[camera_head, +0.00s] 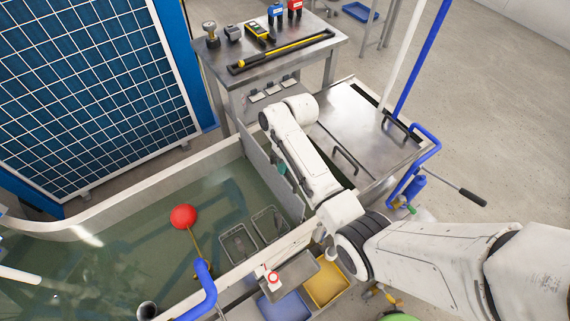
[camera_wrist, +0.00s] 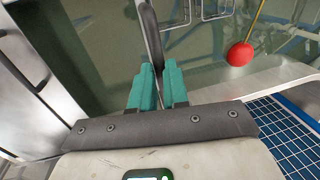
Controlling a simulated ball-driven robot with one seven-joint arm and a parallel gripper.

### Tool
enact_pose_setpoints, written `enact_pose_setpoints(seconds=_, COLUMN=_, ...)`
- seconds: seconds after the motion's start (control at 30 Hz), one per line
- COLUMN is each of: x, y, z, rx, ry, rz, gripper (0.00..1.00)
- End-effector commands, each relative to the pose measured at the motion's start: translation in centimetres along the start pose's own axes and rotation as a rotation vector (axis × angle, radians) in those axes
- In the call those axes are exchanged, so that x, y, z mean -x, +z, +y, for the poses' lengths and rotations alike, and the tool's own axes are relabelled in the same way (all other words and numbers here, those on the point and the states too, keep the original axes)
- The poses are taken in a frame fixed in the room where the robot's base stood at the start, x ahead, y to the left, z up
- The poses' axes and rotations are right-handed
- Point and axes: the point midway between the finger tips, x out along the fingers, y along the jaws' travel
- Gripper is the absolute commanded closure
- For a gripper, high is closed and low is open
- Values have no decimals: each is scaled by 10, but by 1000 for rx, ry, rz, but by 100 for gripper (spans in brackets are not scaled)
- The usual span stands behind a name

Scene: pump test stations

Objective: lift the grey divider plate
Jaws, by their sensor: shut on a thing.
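The grey divider plate (camera_head: 256,152) stands upright in the water tank, across its right end. Part of it is hidden behind my arm in the head view. In the wrist view the plate (camera_wrist: 151,35) shows nearly edge-on, running up from between the fingers. My gripper (camera_wrist: 158,75) has teal fingers, one on each side of the plate's edge, and is shut on it. In the head view only a little of the teal fingers (camera_head: 281,168) shows beside the plate. Whether the plate's lower edge touches the tank floor cannot be told.
The tank (camera_head: 110,255) holds greenish water, a red float (camera_head: 183,216) on a yellow rod and two wire baskets (camera_head: 238,245). A metal cover (camera_head: 352,125) with handles lies right of the plate. A tool table (camera_head: 275,60) stands behind. A blue grid panel (camera_head: 90,90) rises at left.

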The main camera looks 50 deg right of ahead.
Motion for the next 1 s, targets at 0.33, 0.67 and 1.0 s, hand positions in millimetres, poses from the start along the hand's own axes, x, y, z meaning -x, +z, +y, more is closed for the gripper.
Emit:
enact_pose_setpoints(seconds=0.33, x=3, y=-2, z=-2, rx=3, ry=-1, rz=3, gripper=60)
enact_pose_setpoints(seconds=0.67, x=13, y=-3, z=-1, rx=3, ry=0, rz=6, gripper=60)
enact_pose_setpoints(seconds=1.0, x=76, y=-2, z=-2, rx=4, ry=0, rz=9, gripper=60)
